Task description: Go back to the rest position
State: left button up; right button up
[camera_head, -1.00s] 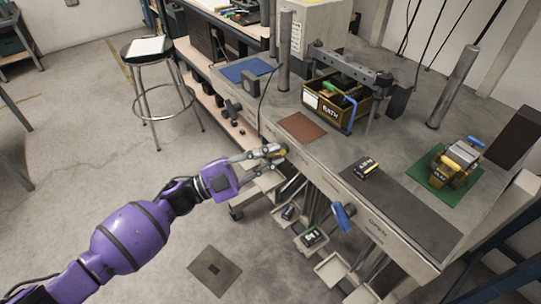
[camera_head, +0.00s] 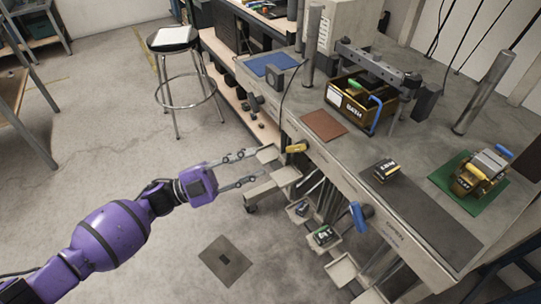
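My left gripper (camera_head: 253,167) is open and empty, reaching in from the left on my purple arm (camera_head: 110,235). Its two fingers are spread, with the tips left of the bench front. The yellow lever handle (camera_head: 297,147) at the bench's front edge is to the right of the fingertips and apart from them. A blue lever handle (camera_head: 358,216) stands further right along the same front. My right gripper is not in view.
The grey bench (camera_head: 420,130) fills the right side, with a crate (camera_head: 347,108), a black-and-yellow block (camera_head: 386,170) and a green mat (camera_head: 488,197) on top. Small trays (camera_head: 342,270) jut out below its front. A stool (camera_head: 172,38) stands behind.

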pick_arm(q)
jog(key=shift+v, duration=1.05)
